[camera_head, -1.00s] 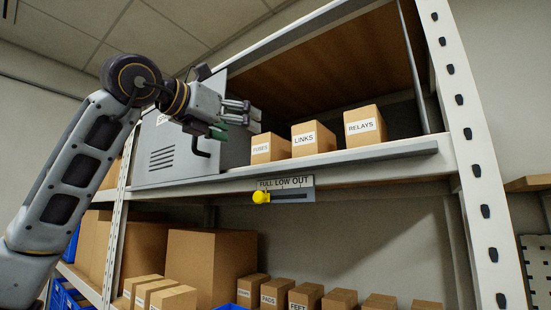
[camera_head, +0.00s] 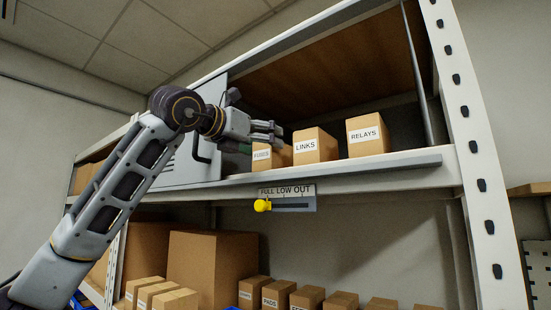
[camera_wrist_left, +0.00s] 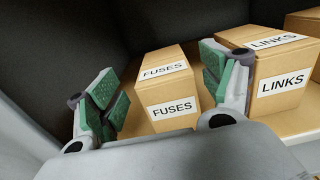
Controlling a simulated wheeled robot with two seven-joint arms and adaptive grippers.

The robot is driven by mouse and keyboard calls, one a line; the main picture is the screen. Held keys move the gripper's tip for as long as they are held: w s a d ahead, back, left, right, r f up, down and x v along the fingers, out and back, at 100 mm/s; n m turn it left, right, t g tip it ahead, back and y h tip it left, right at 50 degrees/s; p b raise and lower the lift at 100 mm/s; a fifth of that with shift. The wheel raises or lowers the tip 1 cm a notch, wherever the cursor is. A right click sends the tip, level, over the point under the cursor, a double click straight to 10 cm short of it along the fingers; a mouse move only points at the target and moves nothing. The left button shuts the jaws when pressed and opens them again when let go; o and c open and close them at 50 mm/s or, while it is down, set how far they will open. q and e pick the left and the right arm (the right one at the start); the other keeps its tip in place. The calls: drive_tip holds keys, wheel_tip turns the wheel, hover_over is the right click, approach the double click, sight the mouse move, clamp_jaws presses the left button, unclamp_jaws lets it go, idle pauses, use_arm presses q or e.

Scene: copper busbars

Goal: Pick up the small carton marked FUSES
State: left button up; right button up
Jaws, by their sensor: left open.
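The small carton marked FUSES (camera_head: 266,158) stands on the upper shelf, leftmost of three small cartons. My left gripper (camera_head: 262,138) is in front of it in the head view and covers part of its upper side. In the left wrist view the FUSES carton (camera_wrist_left: 165,90) stands ahead, between the two green-padded fingers of my open left gripper (camera_wrist_left: 160,100). Its front and top labels are readable. The gap between the fingers is empty at the near end; I cannot tell whether a finger touches the carton. My right gripper is not in view.
The LINKS carton (camera_head: 315,147) stands close to the right; in the left wrist view the LINKS carton (camera_wrist_left: 275,75) is right beside a finger. The RELAYS carton (camera_head: 367,135) is farther right. A grey cabinet (camera_head: 182,165) stands left. A slider plate (camera_head: 287,197) hangs below the shelf edge.

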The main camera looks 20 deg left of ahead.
use_arm(q)
drive_tip(key=shift+w+d, duration=0.1)
drive_tip(key=shift+w, duration=0.2)
drive_tip(key=shift+w, duration=0.1)
drive_tip(key=shift+p+x, duration=1)
drive_tip(key=shift+x, duration=0.5)
drive_tip(key=shift+p+x, duration=0.35)
drive_tip(key=shift+x, duration=0.7)
drive_tip(key=shift+d, duration=0.2)
drive_tip(key=c, duration=1.1)
drive_tip(key=shift+a+r, duration=0.15)
drive_tip(key=shift+r, duration=0.05)
